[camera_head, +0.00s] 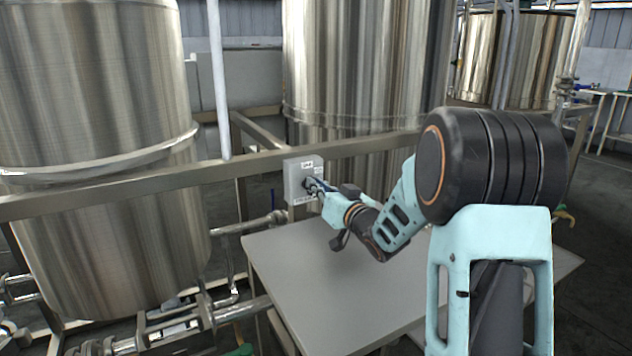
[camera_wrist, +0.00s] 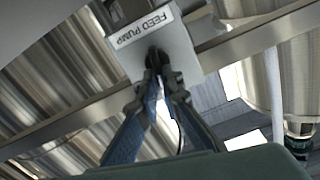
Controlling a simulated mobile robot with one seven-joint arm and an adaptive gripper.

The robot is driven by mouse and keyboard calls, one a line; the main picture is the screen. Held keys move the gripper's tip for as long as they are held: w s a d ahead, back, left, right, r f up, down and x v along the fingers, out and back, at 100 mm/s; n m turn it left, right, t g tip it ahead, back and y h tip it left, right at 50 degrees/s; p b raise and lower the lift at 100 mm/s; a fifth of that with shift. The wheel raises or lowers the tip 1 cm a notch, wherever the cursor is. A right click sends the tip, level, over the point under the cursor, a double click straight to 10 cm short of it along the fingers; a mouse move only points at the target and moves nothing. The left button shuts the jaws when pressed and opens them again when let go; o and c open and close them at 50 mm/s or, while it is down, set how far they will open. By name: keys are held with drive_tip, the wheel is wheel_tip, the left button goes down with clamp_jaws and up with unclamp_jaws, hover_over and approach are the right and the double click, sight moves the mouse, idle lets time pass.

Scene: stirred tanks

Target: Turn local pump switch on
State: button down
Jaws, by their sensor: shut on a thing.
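The pump switch is a small grey box (camera_head: 291,184) fixed to the metal rail left of centre in the head view. In the wrist view the box (camera_wrist: 183,50) carries a label reading "FEED PUMP". A dark knob (camera_wrist: 157,58) is on its face. My gripper (camera_wrist: 160,80) has its fingertips at the box face, shut around the knob. In the head view my gripper (camera_head: 313,186) reaches the box from the right. The fingertips partly hide the knob, so its setting cannot be read.
A grey table (camera_head: 290,270) stands below my arm, its top clear. A horizontal metal rail (camera_head: 100,196) runs in front of large steel tanks (camera_head: 95,90) (camera_head: 360,60). Pipes and valves (camera_head: 190,315) lie low at the left.

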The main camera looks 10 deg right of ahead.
drive_tip(key=shift+w+d+f+m+p, duration=0.1)
drive_tip(key=shift+d+m+p, duration=0.05)
drive_tip(key=shift+m+p, duration=1.25)
drive_tip(key=shift+d+f+m+p, duration=0.1)
drive_tip(key=shift+m+p, duration=0.75)
drive_tip(key=shift+m, duration=1)
drive_tip(key=shift+w+d+f+m+p, duration=0.1)
drive_tip(key=shift+d+m+p, duration=0.05)
drive_tip(key=shift+m+p, duration=1.25)
drive_tip(key=shift+m, duration=0.35)
drive_tip(key=c, duration=2.1)
unclamp_jaws()
drive_tip(key=shift+s, duration=0.15)
drive_tip(key=v, duration=1.2)
